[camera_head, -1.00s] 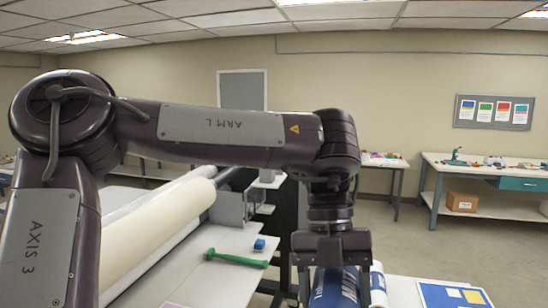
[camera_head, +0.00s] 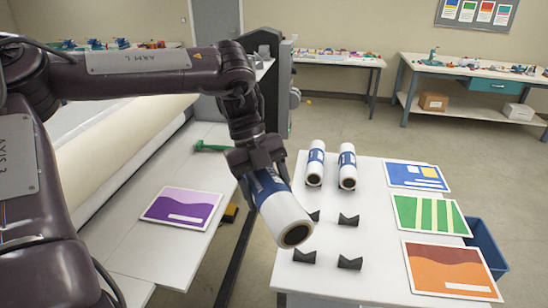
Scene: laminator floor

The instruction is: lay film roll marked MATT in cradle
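My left gripper (camera_head: 262,178) is shut around a white film roll (camera_head: 284,217) with a blue band. The roll is tilted, its near end with the dark core lower and towards me. It hangs at the left edge of the white table (camera_head: 385,225), apparently above it. The lettering on its band cannot be read here. Black notched cradle supports stand on the table, two farther back (camera_head: 348,219) and two nearer (camera_head: 350,262), all empty. Two similar rolls, a left one (camera_head: 315,165) and a right one (camera_head: 347,168), lie at the back of the table. My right gripper is not in view.
Blue (camera_head: 416,176), green (camera_head: 430,215) and orange (camera_head: 450,269) prints lie along the table's right side. A blue bin (camera_head: 487,248) stands beyond them. The laminator's bed (camera_head: 150,235) is at left with a purple print (camera_head: 183,207) and a green tool (camera_head: 211,147).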

